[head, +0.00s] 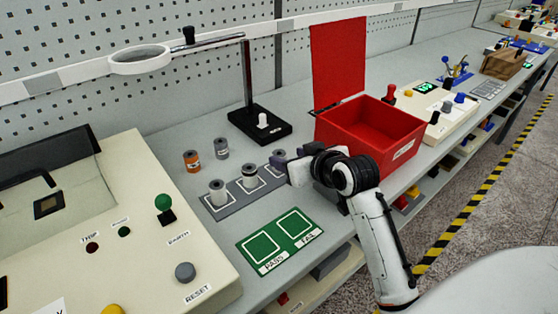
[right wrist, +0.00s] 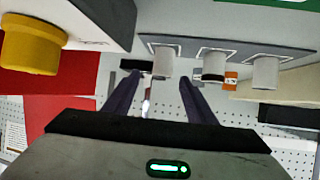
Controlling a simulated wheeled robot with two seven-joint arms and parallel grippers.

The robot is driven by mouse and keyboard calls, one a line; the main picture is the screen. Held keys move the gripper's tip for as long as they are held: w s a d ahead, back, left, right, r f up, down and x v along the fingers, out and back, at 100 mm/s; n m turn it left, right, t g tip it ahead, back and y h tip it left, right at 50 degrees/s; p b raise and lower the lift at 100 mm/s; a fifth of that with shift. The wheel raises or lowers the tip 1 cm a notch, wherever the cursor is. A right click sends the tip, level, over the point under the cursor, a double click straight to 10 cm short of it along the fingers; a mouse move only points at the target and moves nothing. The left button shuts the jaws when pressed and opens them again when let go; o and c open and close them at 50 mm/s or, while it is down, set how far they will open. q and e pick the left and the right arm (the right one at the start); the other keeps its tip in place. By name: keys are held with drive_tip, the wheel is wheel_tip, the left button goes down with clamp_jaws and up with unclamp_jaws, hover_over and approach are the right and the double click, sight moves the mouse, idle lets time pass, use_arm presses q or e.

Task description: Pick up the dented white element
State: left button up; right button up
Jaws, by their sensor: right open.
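Three pale spindle elements stand in a row on a grey strip (head: 233,204) with white-outlined squares: a left one (head: 217,192), a middle one (head: 250,182) with a dark band, and a right one (head: 279,157) beside my right gripper. They also show in the right wrist view, the nearest to the fingers being one pale element (right wrist: 163,63). A small white element (head: 263,120) stands on the black base of the ring stand. I cannot tell which is dented. My right gripper (head: 291,161) is open, its fingers (right wrist: 160,82) apart with nothing held. My left gripper is not in view.
An open red box (head: 340,135) stands close behind my right gripper. The ring stand's black base (head: 245,129) is behind the strip. An orange-banded element (head: 192,162) and a grey one (head: 221,148) stand nearby. A green PASS/FAIL mat (head: 281,244) lies in front, empty.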

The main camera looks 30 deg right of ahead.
sight(281, 155)
drive_tip(key=shift+x, duration=1.95)
drive_tip(key=shift+a+r, duration=0.1)
drive_tip(key=shift+a, duration=0.1)
drive_tip(key=c, duration=1.1)
